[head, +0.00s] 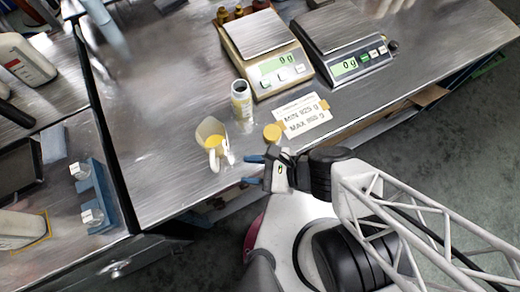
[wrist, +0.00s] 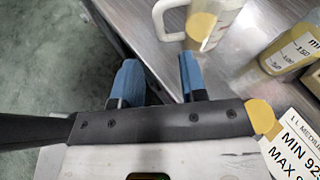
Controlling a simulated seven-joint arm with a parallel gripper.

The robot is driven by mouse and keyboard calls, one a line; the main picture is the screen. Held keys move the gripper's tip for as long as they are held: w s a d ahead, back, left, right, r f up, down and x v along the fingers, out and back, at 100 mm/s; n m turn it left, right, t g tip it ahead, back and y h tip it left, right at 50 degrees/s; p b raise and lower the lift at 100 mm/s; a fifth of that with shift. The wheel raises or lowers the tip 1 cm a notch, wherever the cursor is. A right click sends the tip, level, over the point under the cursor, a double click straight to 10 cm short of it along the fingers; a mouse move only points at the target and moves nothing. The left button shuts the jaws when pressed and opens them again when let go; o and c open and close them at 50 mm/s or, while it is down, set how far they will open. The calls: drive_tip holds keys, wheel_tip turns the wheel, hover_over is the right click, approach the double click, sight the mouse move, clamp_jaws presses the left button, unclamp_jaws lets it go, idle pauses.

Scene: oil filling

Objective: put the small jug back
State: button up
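The small jug (head: 210,136) is clear with a pale handle and yellow oil in it. It stands upright on the steel table near its front edge, handle towards me. In the wrist view the jug (wrist: 212,24) is at the top, its handle just beyond the right finger. My gripper (head: 252,169) is open and empty at the table's front edge, to the right of the jug and apart from it. Its blue fingers also show in the wrist view (wrist: 159,78), with nothing between them.
An uncapped bottle (head: 242,106) stands right of the jug. A yellow cap (head: 272,132) and a MIN/MAX card (head: 303,115) lie nearby. Two scales (head: 278,72) (head: 357,65) read 0 g. A side surface at left holds a blue rack (head: 98,178) and a pale container (head: 18,228).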

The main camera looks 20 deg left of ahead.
drive_tip(key=shift+v, duration=0.8)
drive_tip(key=shift+d, duration=0.1)
idle(0.7)
drive_tip(key=w+d+r+n+t+h, duration=0.2)
drive_tip(key=w+d+r+n+h, duration=0.4)
drive_tip(key=d+r, duration=0.5)
drive_tip(key=w+d+r+n+t+h, duration=0.2)
drive_tip(key=w+d+r+n+h, duration=0.5)
drive_tip(key=w+d+r, duration=0.4)
drive_tip(key=d+r+n, duration=0.1)
drive_tip(key=d, duration=0.1)
drive_tip(key=shift+d+r+n+t+h, duration=0.3)
drive_tip(key=shift+d+t, duration=0.1)
